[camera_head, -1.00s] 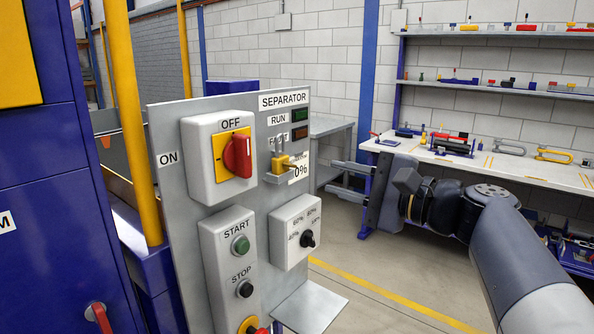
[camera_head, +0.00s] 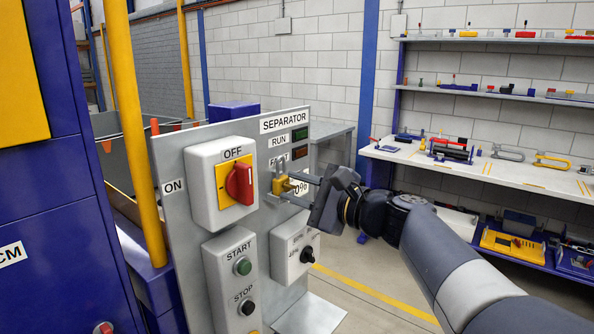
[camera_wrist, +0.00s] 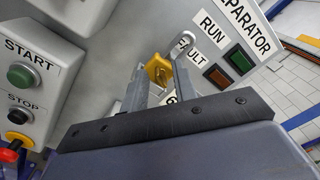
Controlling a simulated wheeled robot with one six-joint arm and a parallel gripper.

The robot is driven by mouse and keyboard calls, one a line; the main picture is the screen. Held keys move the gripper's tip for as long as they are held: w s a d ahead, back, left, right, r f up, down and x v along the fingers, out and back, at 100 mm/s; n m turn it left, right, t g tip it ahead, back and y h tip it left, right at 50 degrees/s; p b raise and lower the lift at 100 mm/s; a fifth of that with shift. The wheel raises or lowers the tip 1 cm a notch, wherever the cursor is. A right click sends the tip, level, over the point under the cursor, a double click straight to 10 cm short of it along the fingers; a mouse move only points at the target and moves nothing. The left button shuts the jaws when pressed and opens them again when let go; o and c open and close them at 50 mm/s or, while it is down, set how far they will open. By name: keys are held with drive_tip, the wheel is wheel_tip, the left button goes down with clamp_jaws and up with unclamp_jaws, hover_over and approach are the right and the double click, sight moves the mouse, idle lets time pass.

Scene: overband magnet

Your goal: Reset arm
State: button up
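The separator panel (camera_head: 177,222) stands upright at the centre of the head view. My gripper (camera_head: 295,187) reaches in from the right, with its two fingers pointing at a yellow padlock (camera_head: 280,187) on the panel. In the wrist view, the padlock (camera_wrist: 157,70) shows at the gap between my fingers (camera_wrist: 158,84), its grey shackle above. The fingers are apart; I cannot tell whether they touch the padlock. The red rotary switch (camera_head: 239,183) on its yellow plate is left of the padlock. My gripper partly hides the label beside the padlock.
START (camera_head: 242,266) and STOP (camera_head: 247,307) buttons and a selector knob (camera_head: 307,255) sit below the padlock. A blue cabinet (camera_head: 60,170) and yellow post (camera_head: 130,130) stand at left. A workbench (camera_head: 470,170) with tools is at the back right. Floor is clear between panel and bench.

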drive_tip(key=shift+w+d+r+m+p, duration=0.15)
drive_tip(key=shift+m+p, duration=1.25)
drive_tip(key=shift+p, duration=0.7)
drive_tip(key=shift+s+a+r+m+p, duration=0.1)
drive_tip(key=shift+r+m+p, duration=0.05)
drive_tip(key=shift+m+p, duration=1.6)
drive_tip(key=m+p, duration=0.2)
drive_tip(key=p, duration=0.2)
drive_tip(key=m+p, duration=0.3)
drive_tip(key=p, duration=0.2)
drive_tip(key=shift+w+d, duration=0.15)
drive_tip(key=v, duration=0.3)
drive_tip(key=shift+f+b, duration=0.2)
drive_tip(key=shift+b, duration=0.15)
